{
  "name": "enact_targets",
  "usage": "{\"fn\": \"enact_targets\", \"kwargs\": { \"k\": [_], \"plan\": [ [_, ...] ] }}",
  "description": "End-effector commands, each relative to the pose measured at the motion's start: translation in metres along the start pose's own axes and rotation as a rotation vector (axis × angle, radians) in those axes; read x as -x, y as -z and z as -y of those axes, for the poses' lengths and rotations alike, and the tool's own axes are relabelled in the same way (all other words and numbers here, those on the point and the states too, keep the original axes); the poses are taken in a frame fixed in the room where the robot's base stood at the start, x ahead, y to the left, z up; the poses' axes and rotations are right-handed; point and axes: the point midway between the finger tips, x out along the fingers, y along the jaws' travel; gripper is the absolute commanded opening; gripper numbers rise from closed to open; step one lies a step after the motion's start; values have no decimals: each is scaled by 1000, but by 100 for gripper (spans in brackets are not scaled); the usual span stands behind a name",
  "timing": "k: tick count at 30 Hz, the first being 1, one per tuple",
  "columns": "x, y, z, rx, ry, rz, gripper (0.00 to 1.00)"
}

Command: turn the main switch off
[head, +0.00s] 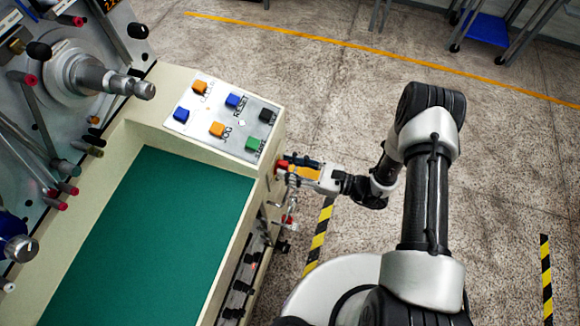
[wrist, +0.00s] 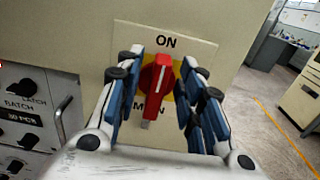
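The red main switch (wrist: 156,84) is on a pale plate (wrist: 202,50) with ON printed above it and partly hidden lettering below. Its handle stands nearly upright, leaning slightly to the right at the top, with a white line along it. In the head view my gripper (head: 291,167) is at the right side of the cream machine, and the switch there is mostly hidden.
The control panel (head: 222,120) with coloured buttons is on top of the machine, close to my gripper. A BATCH panel (wrist: 30,115) with black knobs is left of the switch. Open floor (head: 330,90) lies right of the machine.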

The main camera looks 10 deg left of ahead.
Motion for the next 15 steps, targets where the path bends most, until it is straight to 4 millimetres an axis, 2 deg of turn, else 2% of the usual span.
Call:
{"fn": "enact_targets", "kwargs": {
  "k": [8, 15],
  "plan": [
    [-2, 0, 0, 0, -1, 0, 35],
    [-1, 0, 0, 0, -1, 0, 19]
  ]
}}
